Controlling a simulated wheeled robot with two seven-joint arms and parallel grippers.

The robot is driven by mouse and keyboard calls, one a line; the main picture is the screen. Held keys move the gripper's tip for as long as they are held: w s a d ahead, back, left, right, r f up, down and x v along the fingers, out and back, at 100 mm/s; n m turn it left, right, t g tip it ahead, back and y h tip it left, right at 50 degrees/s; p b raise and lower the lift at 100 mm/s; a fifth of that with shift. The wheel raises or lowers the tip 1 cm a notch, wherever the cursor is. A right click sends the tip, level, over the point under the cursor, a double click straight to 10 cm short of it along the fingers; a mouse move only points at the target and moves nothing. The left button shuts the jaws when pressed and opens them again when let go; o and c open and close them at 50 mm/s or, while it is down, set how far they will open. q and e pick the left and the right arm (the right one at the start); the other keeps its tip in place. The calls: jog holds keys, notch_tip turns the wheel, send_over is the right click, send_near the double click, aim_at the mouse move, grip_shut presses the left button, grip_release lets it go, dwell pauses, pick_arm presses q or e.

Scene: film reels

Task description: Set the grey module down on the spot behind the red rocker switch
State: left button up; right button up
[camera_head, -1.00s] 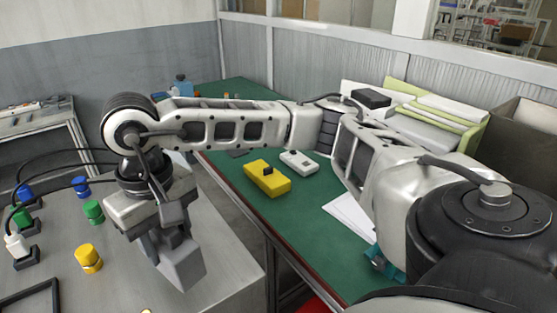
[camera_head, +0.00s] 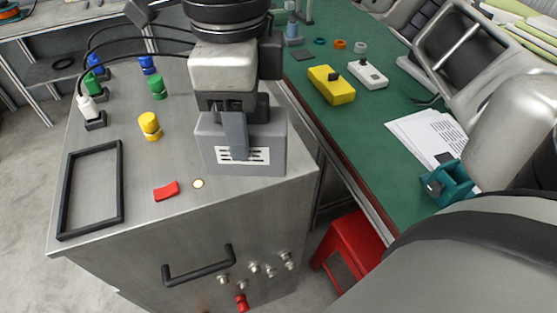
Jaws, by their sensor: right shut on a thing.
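The grey module (camera_head: 275,150) is a box with a white slotted label on its front face. My right gripper (camera_head: 234,150) is shut on it from above, with one grey finger in front of the box. A flat red piece (camera_head: 166,191), seemingly the red rocker switch, lies near the front edge, left of and in front of the module. The surface behind it is bare up to the yellow cylinder (camera_head: 150,126). My left gripper is not in view.
A small pale yellow-rimmed disc (camera_head: 198,184) is right of the red piece. A black frame (camera_head: 92,190) lies at left. Green (camera_head: 157,87) and blue (camera_head: 148,64) cylinders and cabled plugs stand behind. The green bench (camera_head: 345,120) is at right, with a red stool (camera_head: 347,245) below.

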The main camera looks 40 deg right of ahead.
aim_at(254, 134)
jog(key=m, duration=0.2)
jog(key=s+m, duration=0.1)
jog(key=m, duration=0.1)
jog(key=s+m, duration=0.1)
jog(key=m, duration=0.1)
jog(key=shift+s+r+b, duration=0.15)
jog(key=shift+r+b, duration=0.15)
jog(key=shift+b, duration=0.1)
jog(key=shift+s+r+m, duration=0.1)
jog(key=shift+s+m, duration=0.2)
jog(key=shift+m, duration=0.9)
jog(key=shift+w+d, duration=0.15)
jog(key=w+d+f, duration=0.3)
jog(key=f, duration=0.1)
jog(key=w+d+f, duration=0.3)
jog(key=f, duration=0.1)
jog(key=w+d+f+p, duration=0.1)
jog(key=w+d+f, duration=0.2)
jog(key=f, duration=0.1)
jog(key=shift+w+d+f, duration=0.2)
jog(key=shift+w+d, duration=0.05)
jog(key=shift+d, duration=0.05)
jog(key=shift+f, duration=0.25)
